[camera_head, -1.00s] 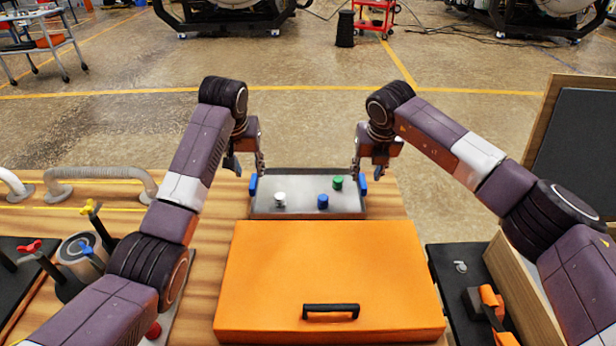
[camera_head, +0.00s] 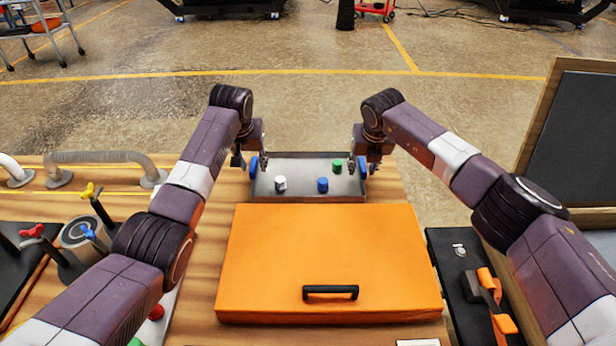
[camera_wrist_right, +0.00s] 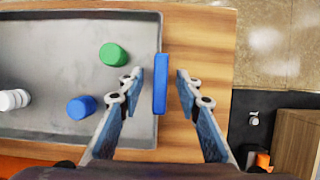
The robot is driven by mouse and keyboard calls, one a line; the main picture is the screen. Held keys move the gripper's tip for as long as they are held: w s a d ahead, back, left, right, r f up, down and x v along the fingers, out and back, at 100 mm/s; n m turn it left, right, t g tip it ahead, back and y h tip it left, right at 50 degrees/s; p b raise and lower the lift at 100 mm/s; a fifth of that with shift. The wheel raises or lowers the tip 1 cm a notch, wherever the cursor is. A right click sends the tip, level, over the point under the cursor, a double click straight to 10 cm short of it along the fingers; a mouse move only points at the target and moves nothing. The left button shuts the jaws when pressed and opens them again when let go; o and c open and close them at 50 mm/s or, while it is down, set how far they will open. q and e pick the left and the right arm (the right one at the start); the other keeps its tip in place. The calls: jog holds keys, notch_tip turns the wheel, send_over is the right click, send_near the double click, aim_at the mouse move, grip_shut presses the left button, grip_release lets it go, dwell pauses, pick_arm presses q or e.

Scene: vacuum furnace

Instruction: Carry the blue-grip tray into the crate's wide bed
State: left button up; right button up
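The grey metal tray (camera_head: 302,193) lies on the wooden table behind the orange case, with a blue grip at each end. It holds a white (camera_head: 280,183), a blue (camera_head: 322,185) and a green (camera_head: 337,166) cylinder. My left gripper (camera_head: 250,161) is open at the left blue grip (camera_head: 253,167), its fingers on either side. My right gripper (camera_wrist_right: 158,78) is open with its fingers on either side of the right blue grip (camera_wrist_right: 161,84), not closed on it. The crate's dark-lined wooden lid (camera_head: 577,140) stands at the right; my right arm hides much of the crate.
The orange case (camera_head: 325,255) with a black handle fills the table in front of the tray. Valves with coloured handles (camera_head: 90,232) and a grey hose (camera_head: 100,157) are at the left. A black panel with an orange-handled tool (camera_head: 490,290) lies at the right.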

pick_arm(q)
jog(key=shift+w+f, duration=0.15)
jog(key=shift+f, duration=0.15)
pick_arm(e)
jog(key=shift+w+f, duration=0.1)
jog(key=shift+f, duration=0.2)
pick_arm(q)
grip_shut()
pick_arm(e)
grip_shut()
pick_arm(q)
jog(key=shift+r, duration=0.1)
